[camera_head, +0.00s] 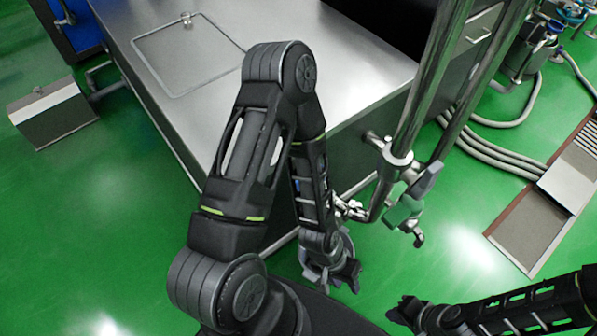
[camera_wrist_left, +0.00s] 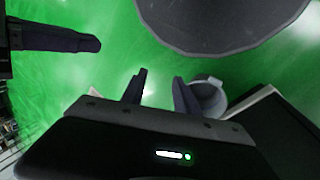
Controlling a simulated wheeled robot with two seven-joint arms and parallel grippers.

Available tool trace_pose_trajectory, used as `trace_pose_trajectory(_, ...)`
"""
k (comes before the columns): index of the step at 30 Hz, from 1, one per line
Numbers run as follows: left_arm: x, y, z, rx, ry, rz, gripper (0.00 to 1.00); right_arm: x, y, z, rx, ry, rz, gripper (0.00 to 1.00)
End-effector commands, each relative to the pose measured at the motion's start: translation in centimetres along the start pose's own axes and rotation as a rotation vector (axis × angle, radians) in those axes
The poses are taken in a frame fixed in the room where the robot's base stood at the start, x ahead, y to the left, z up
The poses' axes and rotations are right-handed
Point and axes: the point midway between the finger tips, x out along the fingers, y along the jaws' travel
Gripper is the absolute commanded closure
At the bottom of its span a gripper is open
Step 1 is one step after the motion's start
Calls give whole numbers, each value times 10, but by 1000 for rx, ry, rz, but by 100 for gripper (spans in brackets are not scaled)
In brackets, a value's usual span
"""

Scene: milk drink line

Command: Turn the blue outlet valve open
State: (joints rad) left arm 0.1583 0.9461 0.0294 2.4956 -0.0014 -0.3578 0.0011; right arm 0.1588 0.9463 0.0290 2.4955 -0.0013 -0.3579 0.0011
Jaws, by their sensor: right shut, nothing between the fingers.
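A small blue patch (camera_head: 297,186) shows through the gaps in my left forearm in the head view; I cannot tell whether it is the blue outlet valve. My left gripper (camera_head: 342,284) hangs low in front of the steel cabinet, apart from the green handle. In the left wrist view its two fingers (camera_wrist_left: 160,82) are apart with nothing between them. My right gripper (camera_head: 401,311) is shut and empty at the bottom, right of the left one.
A steel cabinet (camera_head: 340,75) with a flat top fills the middle. Upright steel pipes (camera_head: 427,85) stand at its right corner. Grey hoses (camera_head: 500,152) run along the floor toward a drain grating (camera_head: 532,225). A grey box (camera_head: 52,112) stands left.

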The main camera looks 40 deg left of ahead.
Motion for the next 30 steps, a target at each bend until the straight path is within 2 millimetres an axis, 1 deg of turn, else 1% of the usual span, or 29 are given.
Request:
trace_pose_trajectory(2,0,0,0,0,0,0,64,0,0,0,0,0,0,100)
trace_pose_trajectory(5,-2,0,-3,4,2,2,55,-1,0,0,0,0,0,100)
trace_pose_trajectory(7,-8,2,-13,23,4,10,50,-5,-2,0,0,0,0,100)
trace_pose_trajectory(8,-13,2,-19,35,4,14,47,-7,-3,0,0,0,0,100)
trace_pose_trajectory(9,-21,3,-31,60,6,20,44,-10,-4,0,0,0,0,100)
trace_pose_trajectory(11,-37,0,-52,110,6,23,44,-17,-7,0,0,-1,0,100)
trace_pose_trajectory(12,-52,-4,-68,152,4,16,44,-22,-9,0,0,-1,0,100)
trace_pose_trajectory(14,-79,-18,-95,221,0,-12,44,-30,-12,0,0,-1,0,100)
trace_pose_trajectory(15,-100,-31,-113,268,-5,-44,44,-35,-14,0,0,-2,0,100)
trace_pose_trajectory(17,-135,-56,-137,331,-17,-111,44,-42,-17,0,-1,-2,0,100)
trace_pose_trajectory(18,-159,-75,-151,365,-27,-164,44,-46,-18,0,-1,-2,0,100)
trace_pose_trajectory(21,-207,-115,-172,417,-57,-279,44,-52,-20,0,-1,-3,0,100)
trace_pose_trajectory(24,-233,-138,-180,435,-79,-347,44,-54,-21,0,-1,-4,0,100)
trace_pose_trajectory(27,-240,-144,-181,440,-88,-367,44,-53,-21,0,0,-4,0,100)
trace_pose_trajectory(30,-238,-144,-181,441,-89,-366,44,-53,-21,0,0,-4,0,100)
